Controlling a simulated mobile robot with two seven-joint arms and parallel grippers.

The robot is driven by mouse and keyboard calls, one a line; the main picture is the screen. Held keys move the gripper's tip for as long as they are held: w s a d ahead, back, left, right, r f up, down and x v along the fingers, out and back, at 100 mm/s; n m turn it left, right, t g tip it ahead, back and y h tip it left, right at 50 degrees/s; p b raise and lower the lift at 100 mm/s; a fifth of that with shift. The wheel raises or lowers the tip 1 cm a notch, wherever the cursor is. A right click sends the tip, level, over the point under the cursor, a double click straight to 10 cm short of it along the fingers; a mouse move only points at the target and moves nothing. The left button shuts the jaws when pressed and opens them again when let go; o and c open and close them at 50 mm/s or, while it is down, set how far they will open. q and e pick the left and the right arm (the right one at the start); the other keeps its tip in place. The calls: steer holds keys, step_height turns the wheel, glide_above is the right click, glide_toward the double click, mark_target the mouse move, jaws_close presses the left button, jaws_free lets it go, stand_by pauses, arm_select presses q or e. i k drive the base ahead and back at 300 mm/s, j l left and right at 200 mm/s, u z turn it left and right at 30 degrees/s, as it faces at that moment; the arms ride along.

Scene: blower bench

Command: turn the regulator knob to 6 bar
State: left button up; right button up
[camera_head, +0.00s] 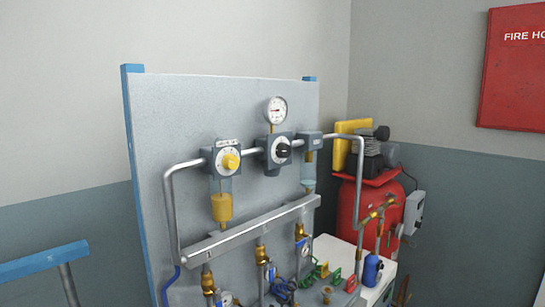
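The regulator (269,156) is a grey block on the upright panel, in the air line. Its black regulator knob (283,150) faces out from it; the knob's marks are too small to read. A round white pressure gauge (276,110) sits on top of the regulator. Its needle and a red mark show, but I cannot read the value. A yellow knob (230,161) with a white dial ring is on another block to the left, above a bowl of yellow liquid (221,206). Neither of my grippers is in view.
The grey panel (165,110) has blue posts. A metal rail (250,229) crosses it below, with several brass valves and small gauges. A red compressor tank (377,205) stands behind at right, beside a white cabinet (335,252). The space before the knob looks clear.

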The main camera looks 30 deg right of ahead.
mark_target(284, 150)
steer(key=z, duration=1)
